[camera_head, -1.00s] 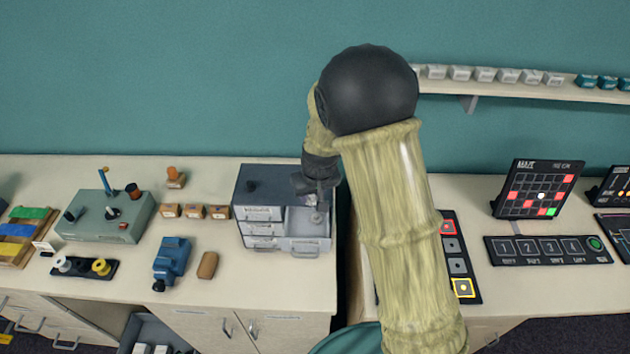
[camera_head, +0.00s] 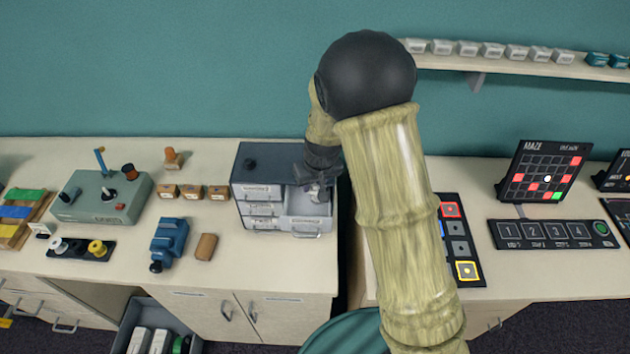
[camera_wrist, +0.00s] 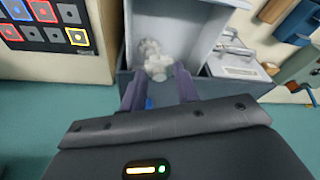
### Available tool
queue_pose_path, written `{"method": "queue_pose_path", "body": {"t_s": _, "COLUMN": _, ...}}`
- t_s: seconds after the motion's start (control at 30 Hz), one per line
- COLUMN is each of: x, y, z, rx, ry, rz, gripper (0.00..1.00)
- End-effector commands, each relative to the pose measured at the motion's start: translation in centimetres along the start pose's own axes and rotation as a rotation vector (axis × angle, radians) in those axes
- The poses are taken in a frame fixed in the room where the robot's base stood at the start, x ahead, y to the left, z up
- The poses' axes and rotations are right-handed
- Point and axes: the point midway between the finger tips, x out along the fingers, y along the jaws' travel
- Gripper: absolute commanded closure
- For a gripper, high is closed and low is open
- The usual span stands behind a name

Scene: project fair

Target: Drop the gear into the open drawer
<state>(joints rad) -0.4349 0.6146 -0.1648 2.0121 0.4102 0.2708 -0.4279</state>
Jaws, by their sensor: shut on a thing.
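The open drawer (camera_head: 306,224) is the light grey top-right drawer of a dark grey cabinet (camera_head: 270,157), pulled toward the front. In the wrist view the drawer's pale interior (camera_wrist: 175,28) lies beyond my fingertips. My gripper (camera_head: 318,184) is over the drawer, pointing down; it also shows in the wrist view (camera_wrist: 158,78). It is shut on the pale grey-white gear (camera_wrist: 157,66), which sits between the fingertips over the drawer. A similar greyish shape (camera_wrist: 148,46) shows beside it inside the drawer; I cannot tell what it is. My arm hides the area right of the cabinet.
Several small wooden boxes (camera_head: 193,192) stand left of the cabinet. A blue device (camera_head: 168,241) and a brown block (camera_head: 205,247) lie in front of them. A black button panel (camera_head: 460,240) lies to the right, across a gap between tables.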

Motion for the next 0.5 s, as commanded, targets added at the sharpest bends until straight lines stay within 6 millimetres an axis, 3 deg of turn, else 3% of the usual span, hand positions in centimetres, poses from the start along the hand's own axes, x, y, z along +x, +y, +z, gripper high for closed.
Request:
{"method": "queue_pose_path", "body": {"t_s": 0.1, "x": 0.96, "y": 0.03, "z": 0.28, "rx": 0.002, "ry": -0.001, "rz": 0.000, "gripper": 0.90}}
{"method": "queue_pose_path", "body": {"t_s": 0.43, "x": 0.97, "y": 0.07, "z": 0.29, "rx": 0.002, "ry": 0.000, "rz": 0.000, "gripper": 0.90}}
{"method": "queue_pose_path", "body": {"t_s": 0.47, "x": 0.97, "y": 0.09, "z": 0.29, "rx": 0.002, "ry": 0.000, "rz": 0.000, "gripper": 0.63}}
{"method": "queue_pose_path", "body": {"t_s": 0.5, "x": 0.96, "y": 0.12, "z": 0.29, "rx": 0.003, "ry": 0.000, "rz": 0.000, "gripper": 0.56}}
